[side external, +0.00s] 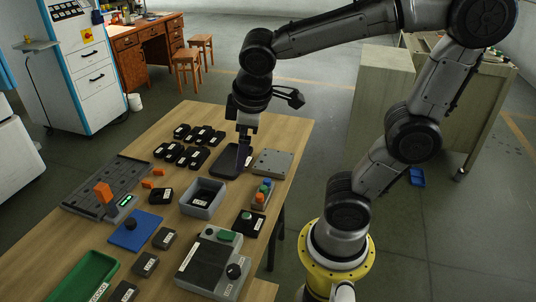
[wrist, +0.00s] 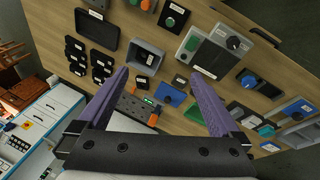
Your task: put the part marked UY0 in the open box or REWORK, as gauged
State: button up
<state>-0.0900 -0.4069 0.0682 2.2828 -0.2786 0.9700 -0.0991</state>
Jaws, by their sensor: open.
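My gripper (side external: 243,160) points down over the black shallow tray (side external: 226,164) at the far right of the table. In the wrist view its two purple fingers (wrist: 158,74) are spread, with nothing between them. Several small black parts with white labels (side external: 185,154) lie in rows left of that tray. The labels are too small to read, so I cannot tell which part is UY0. A grey open box (side external: 220,200) with a white label stands mid-table. A dark grey gauge-like plate (side external: 90,182) has an orange block (side external: 104,192) and a lit green display (side external: 126,200).
A green tray (side external: 72,292) with an unreadable label is at the near left. A blue plate with a black knob (side external: 135,242), several labelled dark blocks (side external: 165,238), a grey control box (side external: 205,265), a grey plate (side external: 272,163) and a coloured button strip (side external: 261,196) crowd the table.

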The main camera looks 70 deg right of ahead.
jog(key=s+a+m+t+y, duration=0.2)
jog(key=s+m, duration=0.1)
jog(key=s, duration=0.2)
jog(key=shift+s+a+r, duration=0.15)
jog(key=shift+s+r, duration=0.15)
jog(key=shift+s+a, duration=0.2)
jog(key=shift+s, duration=0.1)
jog(key=shift+c, duration=0.3)
jog(key=shift+s+a+m+t, duration=0.15)
jog(key=shift+m+t, duration=0.15)
jog(key=shift+c, duration=1.1)
jog(key=c, duration=0.4)
